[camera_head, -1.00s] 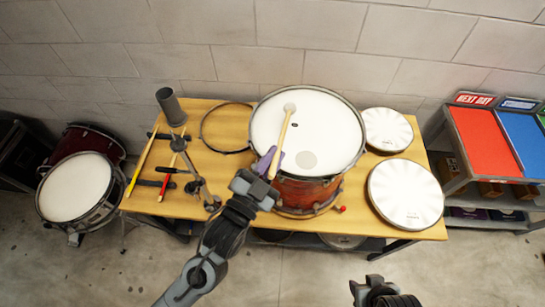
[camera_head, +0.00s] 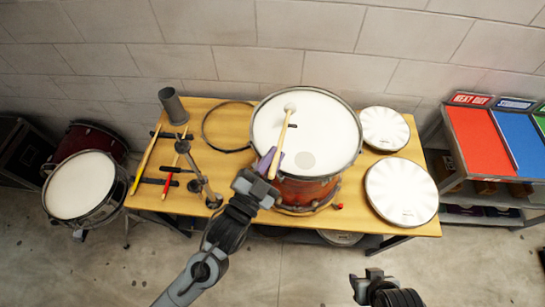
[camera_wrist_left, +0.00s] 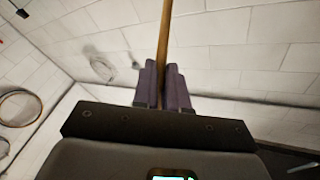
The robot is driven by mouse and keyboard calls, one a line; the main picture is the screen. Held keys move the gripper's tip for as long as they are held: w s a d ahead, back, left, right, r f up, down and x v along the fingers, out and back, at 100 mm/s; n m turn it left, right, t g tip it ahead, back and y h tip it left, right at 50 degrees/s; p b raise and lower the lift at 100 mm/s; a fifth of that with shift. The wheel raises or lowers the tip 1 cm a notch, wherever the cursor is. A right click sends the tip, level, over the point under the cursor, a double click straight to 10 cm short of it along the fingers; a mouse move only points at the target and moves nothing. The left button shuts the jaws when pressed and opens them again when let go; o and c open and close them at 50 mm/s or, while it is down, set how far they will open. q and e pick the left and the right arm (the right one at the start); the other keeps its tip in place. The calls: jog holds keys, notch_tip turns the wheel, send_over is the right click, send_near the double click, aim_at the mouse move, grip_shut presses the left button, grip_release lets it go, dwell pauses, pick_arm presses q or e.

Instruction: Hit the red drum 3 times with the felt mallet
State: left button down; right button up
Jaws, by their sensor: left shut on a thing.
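The red drum (camera_head: 308,189) stands on the wooden bench with its white head (camera_head: 325,130) facing up. My left gripper (camera_head: 268,163) is shut on the handle of the felt mallet (camera_head: 282,142) at the drum's front left rim. The mallet's pale felt head (camera_head: 290,107) is over the upper left part of the drumhead; I cannot tell whether it touches. In the left wrist view the wooden handle (camera_wrist_left: 164,40) runs up from between the purple fingers (camera_wrist_left: 164,86). My right gripper (camera_head: 367,283) is at the bottom of the head view, low in front of the bench, its fingers unclear.
Two pale round pads (camera_head: 401,192) lie right of the drum. A hoop (camera_head: 228,126), a dark stand (camera_head: 196,176) and sticks (camera_head: 145,162) are on the left of the bench (camera_head: 232,192). Another drum (camera_head: 80,185) stands on the floor at left. A shelf with coloured trays (camera_head: 476,142) is at right.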

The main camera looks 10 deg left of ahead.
dwell(0.3)
pick_arm(q)
jog(key=shift+a+f+m+g+h+p, duration=0.2)
jog(key=shift+a+m+g+h+p, duration=0.1)
jog(key=shift+a+m+p, duration=0.25)
jog(key=shift+a+f+m+g+h+p, duration=0.2)
jog(key=shift+a+m+g+p, duration=0.2)
jog(key=shift+m, duration=0.25)
notch_tip(320, 180, down, 6)
jog(key=b, duration=0.4)
notch_tip(320, 180, up, 7)
jog(key=p, duration=0.6)
jog(key=shift+p, duration=0.35)
